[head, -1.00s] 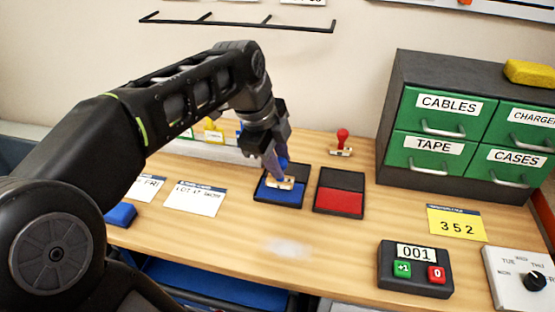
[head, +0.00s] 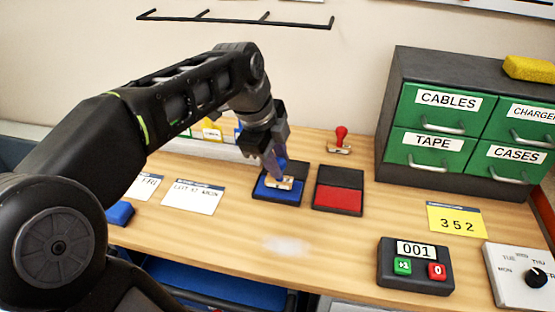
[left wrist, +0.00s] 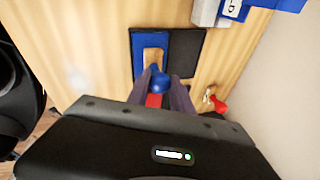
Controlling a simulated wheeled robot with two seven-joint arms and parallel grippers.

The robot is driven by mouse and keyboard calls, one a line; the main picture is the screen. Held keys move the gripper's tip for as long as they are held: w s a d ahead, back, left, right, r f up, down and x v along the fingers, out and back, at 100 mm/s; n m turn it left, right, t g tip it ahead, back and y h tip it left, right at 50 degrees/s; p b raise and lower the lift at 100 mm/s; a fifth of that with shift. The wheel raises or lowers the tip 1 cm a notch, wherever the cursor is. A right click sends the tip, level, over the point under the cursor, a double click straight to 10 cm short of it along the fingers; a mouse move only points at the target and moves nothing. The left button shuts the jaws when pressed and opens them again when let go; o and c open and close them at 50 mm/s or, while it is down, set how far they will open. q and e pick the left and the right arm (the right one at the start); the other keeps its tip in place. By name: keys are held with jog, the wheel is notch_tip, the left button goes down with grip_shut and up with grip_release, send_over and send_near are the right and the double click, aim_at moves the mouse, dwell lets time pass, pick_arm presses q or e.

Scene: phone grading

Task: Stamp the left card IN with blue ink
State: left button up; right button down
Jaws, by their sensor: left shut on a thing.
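My left gripper (head: 276,168) is shut on the blue-handled stamp (head: 280,183). The stamp's pale block is at the blue ink pad (head: 265,193), upright or nearly so; I cannot tell whether it presses on the ink. The left wrist view shows the stamp's blue knob (left wrist: 160,83) between the fingers, over the blue pad (left wrist: 181,45). The left card (head: 148,186) lies on the table, partly hidden by my arm. Another white card (head: 193,198) lies to its right. My right gripper is not in view.
A red ink pad (head: 339,201) lies right of the blue one. A red-handled stamp (head: 340,141) stands behind it. A counter (head: 415,285), a yellow card (head: 456,220) and a dial box (head: 520,275) are at right. Green drawers (head: 437,108) stand behind. The front middle is clear.

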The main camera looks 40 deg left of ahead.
pick_arm(q)
jog(key=shift+f+b, duration=0.5)
jog(key=shift+f, duration=0.1)
dwell(1.6)
jog(key=shift+r, duration=0.1)
jog(key=shift+r+p, duration=2.7)
jog(key=shift+r, duration=0.8)
